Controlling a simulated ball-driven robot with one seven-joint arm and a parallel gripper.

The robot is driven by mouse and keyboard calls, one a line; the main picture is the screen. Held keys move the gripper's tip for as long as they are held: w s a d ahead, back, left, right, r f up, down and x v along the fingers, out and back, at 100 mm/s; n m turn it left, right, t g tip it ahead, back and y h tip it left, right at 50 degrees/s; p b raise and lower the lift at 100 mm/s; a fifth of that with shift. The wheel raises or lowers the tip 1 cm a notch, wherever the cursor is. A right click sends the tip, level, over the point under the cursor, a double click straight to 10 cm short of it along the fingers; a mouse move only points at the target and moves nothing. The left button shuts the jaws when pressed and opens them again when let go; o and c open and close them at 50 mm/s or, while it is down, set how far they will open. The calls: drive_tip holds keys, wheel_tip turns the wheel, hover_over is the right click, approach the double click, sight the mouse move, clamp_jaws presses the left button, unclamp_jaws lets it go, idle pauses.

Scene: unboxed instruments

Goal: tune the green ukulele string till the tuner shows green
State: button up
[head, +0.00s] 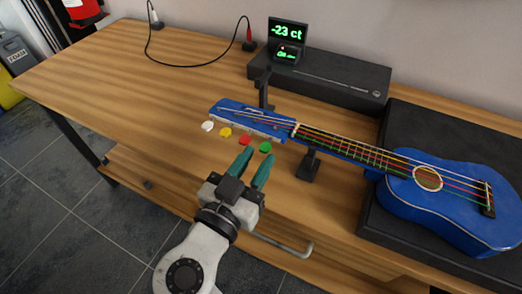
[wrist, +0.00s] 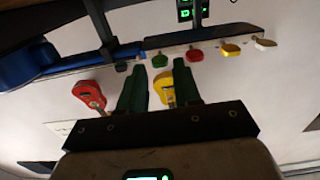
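The blue ukulele (head: 440,195) lies with its headstock (head: 235,113) pointing left, its strings in several colours. White (head: 208,126), yellow (head: 225,132), red (head: 245,140) and green (head: 265,147) pegs line the headstock's near edge. The tuner display (head: 287,32) reads "-23 ct" in green characters. My gripper (head: 257,154) has green fingers, apart and empty, just short of the green peg. In the wrist view, the green peg (wrist: 160,61) appears between the fingertips (wrist: 159,66); I cannot tell whether they touch it.
A black stand (head: 308,166) supports the neck, with another post (head: 264,88) behind the headstock. A long black box (head: 330,80) stands at the back. A cable (head: 190,65) runs across the back left. The wooden table (head: 120,90) is clear at left.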

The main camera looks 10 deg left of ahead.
sight(265, 148)
drive_tip(key=shift+x, duration=1.25)
drive_tip(key=shift+c, duration=0.2)
clamp_jaws()
